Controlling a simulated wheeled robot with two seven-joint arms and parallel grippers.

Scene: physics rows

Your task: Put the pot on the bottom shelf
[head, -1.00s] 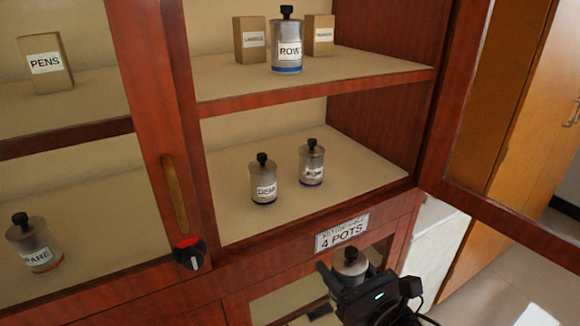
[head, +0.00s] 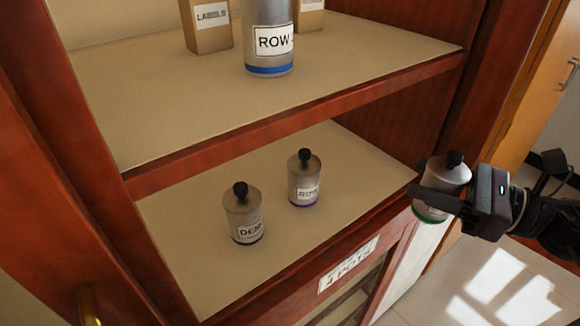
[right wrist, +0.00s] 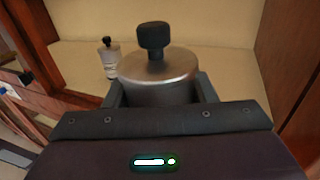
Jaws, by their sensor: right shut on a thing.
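My right gripper (head: 446,196) is shut on a metal pot (head: 447,174) with a black knob and a green band at its base. It holds the pot upright at the right front of the cabinet, near the right post. In the right wrist view the held pot (right wrist: 158,72) sits between the fingers, with shelf surface behind it. The bottom shelf (head: 345,180) carries a pot labelled like "DEMO" (head: 243,213) and a purple-banded pot labelled like "ROW" (head: 304,178). My left gripper is not in view.
The upper shelf (head: 150,110) overhangs the bottom shelf and holds a blue-banded ROW pot (head: 268,40) and boxes (head: 207,25). A sign (head: 348,265) is on the front rail below. The bottom shelf's right side is clear.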

